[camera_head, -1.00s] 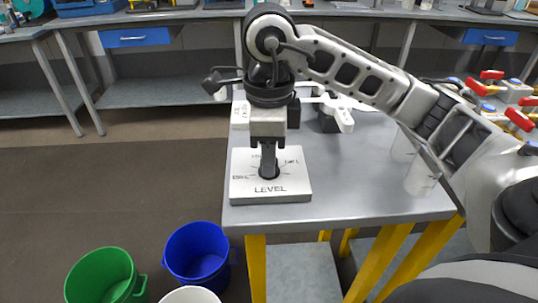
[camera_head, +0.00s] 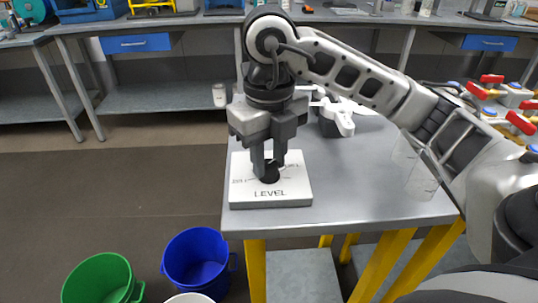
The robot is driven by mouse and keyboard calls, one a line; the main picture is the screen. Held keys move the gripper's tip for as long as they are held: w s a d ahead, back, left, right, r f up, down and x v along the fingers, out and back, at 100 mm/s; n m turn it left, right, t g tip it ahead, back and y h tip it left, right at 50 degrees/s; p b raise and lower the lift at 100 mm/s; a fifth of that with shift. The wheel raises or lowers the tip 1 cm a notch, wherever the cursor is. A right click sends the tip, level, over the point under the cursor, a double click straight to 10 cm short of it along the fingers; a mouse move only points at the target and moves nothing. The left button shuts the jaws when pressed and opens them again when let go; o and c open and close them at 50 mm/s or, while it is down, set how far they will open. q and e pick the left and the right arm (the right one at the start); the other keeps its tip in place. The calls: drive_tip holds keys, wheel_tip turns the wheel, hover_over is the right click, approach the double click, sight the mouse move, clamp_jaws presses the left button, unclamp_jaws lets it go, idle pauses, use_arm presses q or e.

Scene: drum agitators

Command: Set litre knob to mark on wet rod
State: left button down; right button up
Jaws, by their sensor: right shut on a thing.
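The level panel (camera_head: 240,192), a white block marked LEVEL with small scale words around its dial, lies on the near left part of the grey table. Its dark knob (camera_head: 270,176) is in the middle of the dial. My right gripper (camera_head: 269,172) points straight down over the panel and is shut on the knob. The fingers hide much of the dial and the knob's pointer, so its setting cannot be read. I cannot make out a wet rod or its mark. My left gripper is out of view.
Clear vessels (camera_head: 421,183) stand at the table's right, under my right forearm. A white device (camera_head: 338,112) stands behind the gripper. Red-handled valves (camera_head: 520,123) are at the far right. Blue (camera_head: 195,260) and green (camera_head: 103,280) buckets stand on the floor left of the table.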

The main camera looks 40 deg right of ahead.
drive_tip(key=shift+r+m, duration=0.1)
drive_tip(key=shift+m, duration=1)
drive_tip(key=o, duration=1)
drive_tip(key=shift+c, duration=0.2)
